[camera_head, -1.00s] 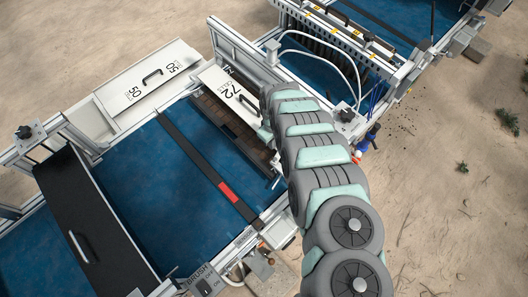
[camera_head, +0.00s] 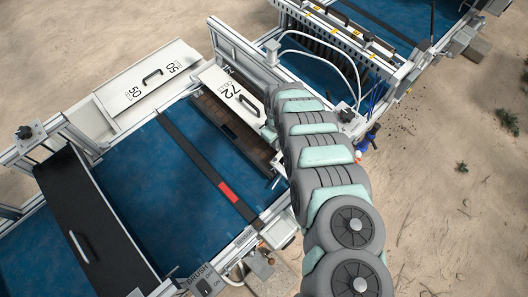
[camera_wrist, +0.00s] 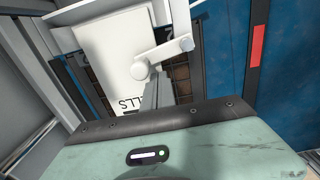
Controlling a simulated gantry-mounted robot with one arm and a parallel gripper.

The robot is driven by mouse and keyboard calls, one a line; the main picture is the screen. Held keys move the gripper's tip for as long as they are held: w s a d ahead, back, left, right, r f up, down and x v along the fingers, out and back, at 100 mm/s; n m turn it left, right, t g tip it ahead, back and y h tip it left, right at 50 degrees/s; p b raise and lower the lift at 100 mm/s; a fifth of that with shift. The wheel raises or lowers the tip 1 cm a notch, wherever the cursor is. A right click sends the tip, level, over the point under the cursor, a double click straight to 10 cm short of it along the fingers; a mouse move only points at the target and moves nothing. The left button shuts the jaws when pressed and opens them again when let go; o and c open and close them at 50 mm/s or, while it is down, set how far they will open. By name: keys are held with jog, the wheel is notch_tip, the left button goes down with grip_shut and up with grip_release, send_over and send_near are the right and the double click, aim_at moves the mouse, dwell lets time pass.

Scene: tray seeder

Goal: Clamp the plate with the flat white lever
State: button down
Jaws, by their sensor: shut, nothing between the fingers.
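The white plate marked 72 (camera_head: 232,92) lies on the seeder frame, over a dark brown slotted tray. In the wrist view the plate (camera_wrist: 108,42) is at the upper middle, with its lettering upside down. The flat white lever (camera_wrist: 165,54) shows there at the plate's right edge, slanting from a round boss at lower left to a knob at upper right. I cannot tell whether it presses on the plate. My gripper (camera_wrist: 151,94) is shut and empty, its narrow grey fingers just below the lever's round end; contact is unclear. In the head view my arm hides the gripper and lever.
A second white plate marked 50 (camera_head: 147,78) lies to the left. A black strap with a red patch (camera_head: 228,191) crosses the blue belt (camera_head: 165,205). An upright frame wall (camera_head: 238,52) and white hoses (camera_head: 325,57) stand close by the plate.

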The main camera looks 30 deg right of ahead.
notch_tip(320, 180, up, 8)
jog(key=p, duration=0.5)
jog(key=shift+f+p, duration=0.25)
jog(key=shift+p, duration=0.1)
